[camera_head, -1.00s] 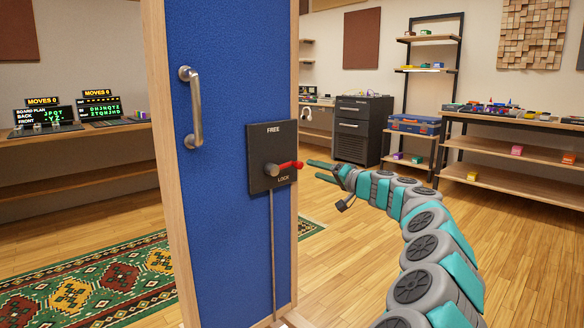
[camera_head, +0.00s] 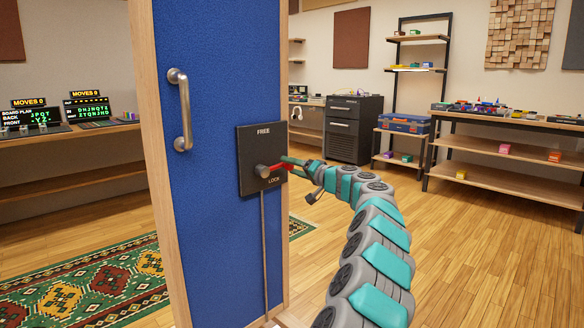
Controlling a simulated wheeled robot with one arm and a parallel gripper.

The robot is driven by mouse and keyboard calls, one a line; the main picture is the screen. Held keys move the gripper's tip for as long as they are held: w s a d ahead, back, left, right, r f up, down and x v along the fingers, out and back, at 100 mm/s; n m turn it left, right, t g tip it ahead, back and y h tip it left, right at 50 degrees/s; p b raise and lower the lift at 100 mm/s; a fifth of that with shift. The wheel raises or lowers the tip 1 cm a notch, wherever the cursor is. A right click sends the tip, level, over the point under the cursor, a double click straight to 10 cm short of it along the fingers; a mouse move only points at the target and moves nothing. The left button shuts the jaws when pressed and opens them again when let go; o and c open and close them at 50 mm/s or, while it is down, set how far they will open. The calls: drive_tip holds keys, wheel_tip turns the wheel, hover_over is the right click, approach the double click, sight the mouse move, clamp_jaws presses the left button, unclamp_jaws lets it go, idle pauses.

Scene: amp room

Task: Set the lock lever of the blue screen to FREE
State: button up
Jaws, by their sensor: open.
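The blue screen (camera_head: 215,70) stands upright in a wooden frame in the head view. A black lock plate (camera_head: 248,148) on its right side reads FREE at the top and LOCK at the bottom. The red lever (camera_head: 277,167) points right from its grey pivot (camera_head: 262,171), roughly level and just above the word LOCK. My gripper (camera_head: 289,167) is at the lever's outer end, its green fingers open, one above and one below the lever. Whether a finger touches the lever I cannot tell.
A metal pull handle (camera_head: 180,110) sits on the screen, up and left of the plate. A thin rod (camera_head: 264,250) runs down from the plate. A patterned rug (camera_head: 90,280) lies left. Shelves and a black cabinet (camera_head: 352,130) stand at the back. The wooden floor at right is clear.

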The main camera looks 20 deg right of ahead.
drive_tip(key=shift+c, duration=0.3)
clamp_jaws()
idle(0.3)
idle(0.9)
